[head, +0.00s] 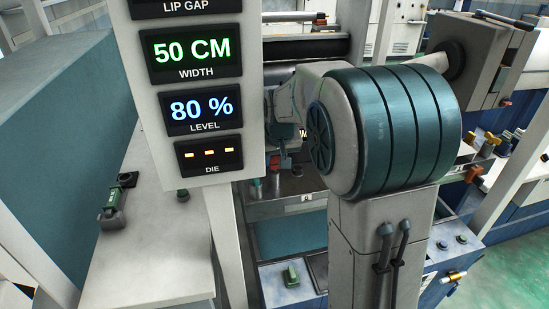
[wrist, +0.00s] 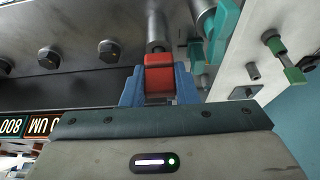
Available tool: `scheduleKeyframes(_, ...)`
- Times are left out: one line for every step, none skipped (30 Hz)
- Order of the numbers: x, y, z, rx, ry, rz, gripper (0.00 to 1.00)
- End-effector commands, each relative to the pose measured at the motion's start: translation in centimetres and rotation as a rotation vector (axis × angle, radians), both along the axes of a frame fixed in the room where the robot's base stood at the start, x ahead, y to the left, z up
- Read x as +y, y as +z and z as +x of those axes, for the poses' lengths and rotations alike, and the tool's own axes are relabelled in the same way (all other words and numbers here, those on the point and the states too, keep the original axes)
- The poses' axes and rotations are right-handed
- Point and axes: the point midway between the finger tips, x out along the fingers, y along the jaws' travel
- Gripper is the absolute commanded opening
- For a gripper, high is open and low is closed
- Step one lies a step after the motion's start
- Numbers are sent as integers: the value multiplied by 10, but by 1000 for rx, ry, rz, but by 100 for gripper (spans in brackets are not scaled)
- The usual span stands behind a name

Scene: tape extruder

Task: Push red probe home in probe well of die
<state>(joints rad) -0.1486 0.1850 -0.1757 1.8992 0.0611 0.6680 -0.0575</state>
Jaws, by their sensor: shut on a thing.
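In the wrist view the red probe (wrist: 158,75) sits between the blue fingers of my gripper (wrist: 159,88), which is shut on it. A grey metal cylinder (wrist: 157,32) lies in line with the probe, on the side away from my gripper. I cannot tell whether it is the probe's shaft or a part of the die. The grey metal die face (wrist: 70,25) with several dark bolts lies beyond. The well's mouth and the probe's depth in it cannot be made out. In the head view my arm and the display panel hide most of this area.
In the wrist view teal parts (wrist: 222,30) and a pale panel with a green handle (wrist: 285,60) stand close on the right. In the head view the display panel (head: 198,90) hangs left of my arm. A pale bench (head: 150,250) with a green-handled part is at left.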

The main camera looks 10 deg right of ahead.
Motion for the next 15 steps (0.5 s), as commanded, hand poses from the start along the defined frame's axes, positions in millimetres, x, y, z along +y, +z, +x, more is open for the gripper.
scheduleKeyframes(0, -3, 0, 0, 0, 0, 5)
scheduleKeyframes(0, -3, 0, 0, 0, 0, 5)
scheduleKeyframes(0, -4, 0, 0, 0, 0, 5)
scheduleKeyframes(0, -5, 0, 0, 0, 0, 5)
scheduleKeyframes(0, -6, 0, 0, 0, 0, 5)
scheduleKeyframes(0, -7, 0, 0, 0, 0, 5)
scheduleKeyframes(0, -7, 0, 0, 0, 0, 5)
scheduleKeyframes(0, -8, 0, 0, 0, 0, 5)
scheduleKeyframes(0, -9, 0, 0, 0, 0, 5)
scheduleKeyframes(0, -9, 0, 0, 0, 0, 30)
scheduleKeyframes(0, -8, 0, 0, 0, 0, 38)
scheduleKeyframes(0, -8, 0, 0, 0, 0, 49)
scheduleKeyframes(0, -8, 0, 0, 0, 0, 52)
scheduleKeyframes(0, -8, 0, 0, 0, 0, 52)
scheduleKeyframes(0, -8, 0, 0, 0, 0, 52)
